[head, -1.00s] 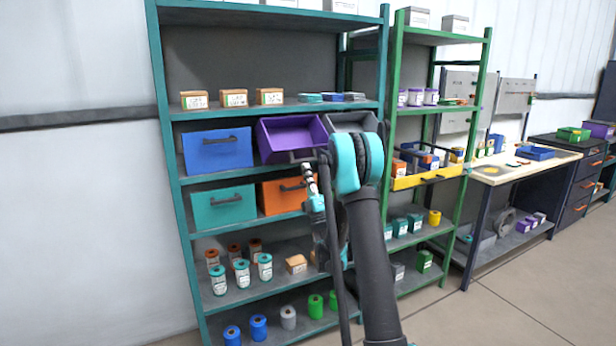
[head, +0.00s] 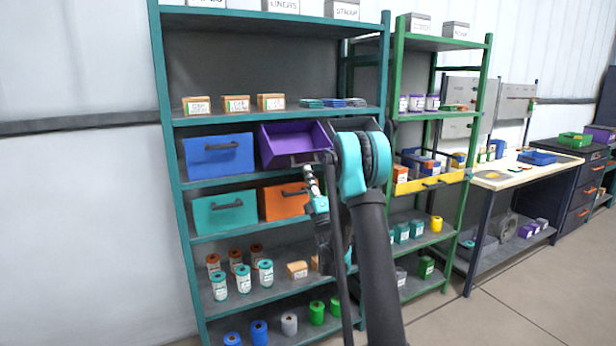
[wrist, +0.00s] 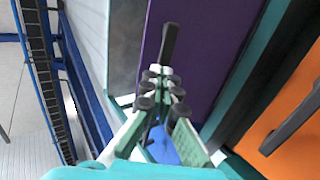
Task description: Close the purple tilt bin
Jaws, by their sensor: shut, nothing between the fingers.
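The purple tilt bin (head: 292,143) is tipped open in the upper bin row of the teal rack, between a blue bin and a grey bin mostly behind my arm. Its inside shows in the head view, and its lower front is partly hidden by my arm. In the wrist view its purple front panel (wrist: 205,55) fills the upper middle, with a dark handle (wrist: 169,45) on it. My gripper (wrist: 160,75) is shut and empty, its fingertips close to that handle; I cannot tell whether they touch. In the head view my gripper (head: 308,172) is just below the bin.
A blue bin (head: 218,155) stands to the left. Teal (head: 225,210) and orange (head: 283,202) bins sit one level below; the orange one also shows at the right of the wrist view (wrist: 285,100). A green rack with a yellow-fronted drawer (head: 430,183) stands to the right.

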